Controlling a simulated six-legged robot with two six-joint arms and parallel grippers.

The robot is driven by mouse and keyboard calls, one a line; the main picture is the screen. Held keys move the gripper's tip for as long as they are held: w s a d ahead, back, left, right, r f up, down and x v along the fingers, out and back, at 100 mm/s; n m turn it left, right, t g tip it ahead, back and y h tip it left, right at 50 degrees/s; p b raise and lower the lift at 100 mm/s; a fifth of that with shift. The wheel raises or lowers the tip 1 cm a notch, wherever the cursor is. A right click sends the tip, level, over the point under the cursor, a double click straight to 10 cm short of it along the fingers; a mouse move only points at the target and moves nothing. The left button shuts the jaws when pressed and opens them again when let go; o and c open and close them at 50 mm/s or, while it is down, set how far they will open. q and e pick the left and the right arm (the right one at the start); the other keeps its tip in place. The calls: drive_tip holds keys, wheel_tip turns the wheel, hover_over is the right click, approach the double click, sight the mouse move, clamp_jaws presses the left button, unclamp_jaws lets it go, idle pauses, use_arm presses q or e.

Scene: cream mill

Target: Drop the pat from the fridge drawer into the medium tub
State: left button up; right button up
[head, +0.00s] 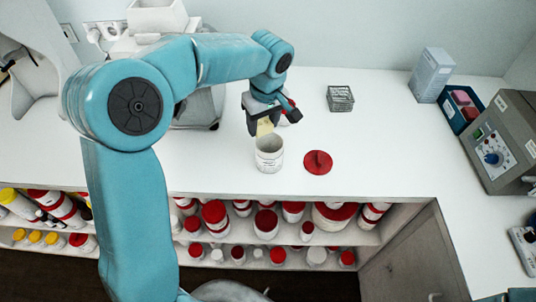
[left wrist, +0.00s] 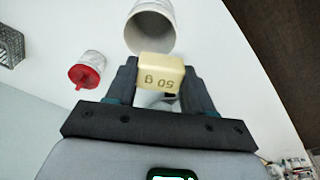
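My left gripper (head: 266,117) is shut on a pale yellow pat (head: 265,127), marked "50 g" in the left wrist view (left wrist: 162,72). The pat sits between the two dark fingers (left wrist: 160,85). An open white tub (head: 269,156) stands upright on the white counter, just below the pat in the head view. Its rim and inside also show in the left wrist view (left wrist: 150,12), beyond the pat. The gripper holds the pat near the tub's mouth; I cannot tell whether it is directly over it. My right gripper is in neither view.
A red lid (head: 318,162) lies right of the tub. A wire basket (head: 340,98), a blue box (head: 460,108) and a grey machine (head: 503,140) stand farther right. Shelves below hold several tubs (head: 266,223).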

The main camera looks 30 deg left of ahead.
use_arm(q)
drive_tip(key=o, duration=0.5)
drive_tip(key=shift+w+a+f, duration=0.1)
drive_tip(key=shift+w+a, duration=0.05)
drive_tip(key=shift+w, duration=0.05)
drive_tip(key=shift+s+r, duration=0.2)
wheel_tip(320, 180, up, 16)
drive_tip(key=s+d, duration=0.1)
drive_tip(key=d, duration=0.1)
drive_tip(key=shift+d, duration=0.15)
drive_tip(key=shift+w+f, duration=0.1)
drive_tip(key=shift+s, duration=0.2)
